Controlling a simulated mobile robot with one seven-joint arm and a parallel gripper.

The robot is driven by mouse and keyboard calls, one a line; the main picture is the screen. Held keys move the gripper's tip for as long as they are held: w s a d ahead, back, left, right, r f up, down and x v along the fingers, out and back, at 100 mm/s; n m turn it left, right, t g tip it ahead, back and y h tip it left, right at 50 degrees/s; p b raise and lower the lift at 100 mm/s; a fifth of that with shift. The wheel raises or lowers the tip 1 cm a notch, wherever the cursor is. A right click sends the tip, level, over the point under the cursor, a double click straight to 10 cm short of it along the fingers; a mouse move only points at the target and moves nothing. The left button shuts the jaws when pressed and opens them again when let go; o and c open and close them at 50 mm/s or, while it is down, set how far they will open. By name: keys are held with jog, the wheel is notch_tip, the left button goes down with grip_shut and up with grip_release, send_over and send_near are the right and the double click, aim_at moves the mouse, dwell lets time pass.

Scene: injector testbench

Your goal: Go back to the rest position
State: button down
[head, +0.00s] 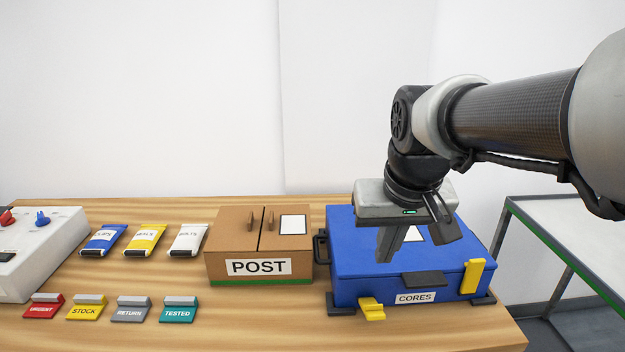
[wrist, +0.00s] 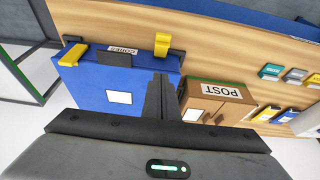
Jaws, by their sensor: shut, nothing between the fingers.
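My gripper (head: 388,250) hangs above the blue CORES case (head: 350,285), fingers pointing down. In the wrist view my fingers (wrist: 160,85) are together with nothing between them. Whether the tips touch the lid is hard to tell, but they appear to be above it. The case's lid (wrist: 85,90) is down. Its right yellow latch (head: 473,276) stands upright against the front. Its left yellow latch (head: 371,308) sticks outward, away from the front.
A brown POST box (head: 218,262) stands just left of the case. Several labelled packets (head: 146,239) and coloured tags (head: 179,310) lie farther left, beside a white switch box (head: 55,250). A white-topped stand (head: 570,225) is at right. The air above the bench's left side is clear.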

jog(key=shift+s+r, duration=0.2)
jog(key=shift+s, duration=0.1)
